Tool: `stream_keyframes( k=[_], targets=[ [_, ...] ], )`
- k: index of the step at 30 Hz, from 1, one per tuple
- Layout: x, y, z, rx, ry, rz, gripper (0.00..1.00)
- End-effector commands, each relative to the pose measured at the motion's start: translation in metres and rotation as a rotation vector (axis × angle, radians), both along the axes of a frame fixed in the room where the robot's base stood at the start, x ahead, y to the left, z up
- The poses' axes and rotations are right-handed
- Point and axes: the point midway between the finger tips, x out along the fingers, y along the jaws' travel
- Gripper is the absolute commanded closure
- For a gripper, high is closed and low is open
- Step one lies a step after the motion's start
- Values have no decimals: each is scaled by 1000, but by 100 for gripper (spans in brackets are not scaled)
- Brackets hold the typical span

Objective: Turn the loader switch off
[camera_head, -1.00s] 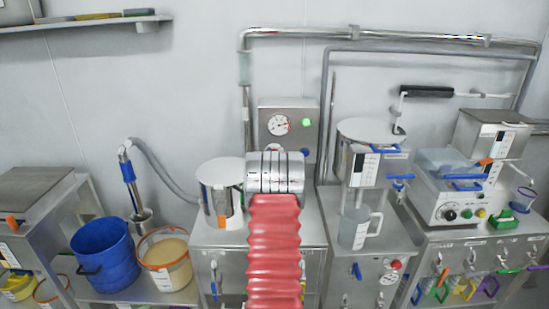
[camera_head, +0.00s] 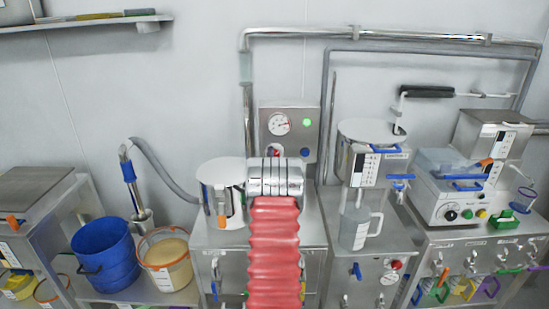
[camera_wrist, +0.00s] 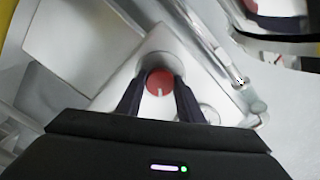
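The loader switch appears to be the red round knob (camera_wrist: 160,82) on a grey boss in the wrist view. It has a short white mark pointing towards the bottom of the picture. My gripper (camera_wrist: 160,78) has its two dark fingers apart, one on each side of the knob in that view. I cannot tell whether they touch it or how far off they are. In the head view the red knob (camera_head: 273,150) shows low on the steel panel (camera_head: 293,134), just above my silver wrist. My fingers are hidden there behind the wrist.
The panel also has a round gauge (camera_head: 278,124), a lit green lamp (camera_head: 307,122) and a blue knob (camera_head: 304,152). A steel pot (camera_head: 222,190) stands close left of my wrist. Pipes (camera_head: 247,110) run up the wall.

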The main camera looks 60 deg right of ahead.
Motion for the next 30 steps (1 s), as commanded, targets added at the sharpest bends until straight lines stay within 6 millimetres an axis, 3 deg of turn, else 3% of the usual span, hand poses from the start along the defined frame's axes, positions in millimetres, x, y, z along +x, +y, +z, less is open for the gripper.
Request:
stream_keyframes(
  k=[8,20,30],
  targets=[
    [-1,0,-1,1,1,-1,88],
    [-1,0,-1,-20,45,-2,88],
    [-1,0,-2,-110,225,-2,88]
  ],
)
